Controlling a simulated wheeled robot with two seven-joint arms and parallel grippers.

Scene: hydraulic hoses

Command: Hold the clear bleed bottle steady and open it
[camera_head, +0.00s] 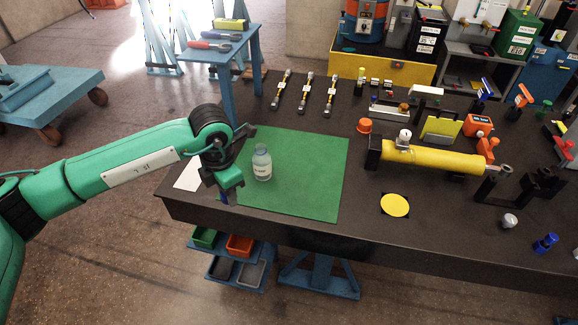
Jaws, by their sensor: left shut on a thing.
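The clear bleed bottle (262,164) stands upright on the green mat (308,175), near the mat's left side. It has a pale label on its front; its top is too small to tell whether a cap sits on it. My left gripper (241,160) comes in from the left at the bottle's height and is shut on the bottle, with the contact partly hidden by the gripper's own dark body. My right gripper does not show.
A yellow cylinder (432,160) lies right of the mat, with a yellow disc (395,205) in front of it. An orange cup (364,126) stands behind. Several hoses (306,93) lie at the back. The mat's right part is clear.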

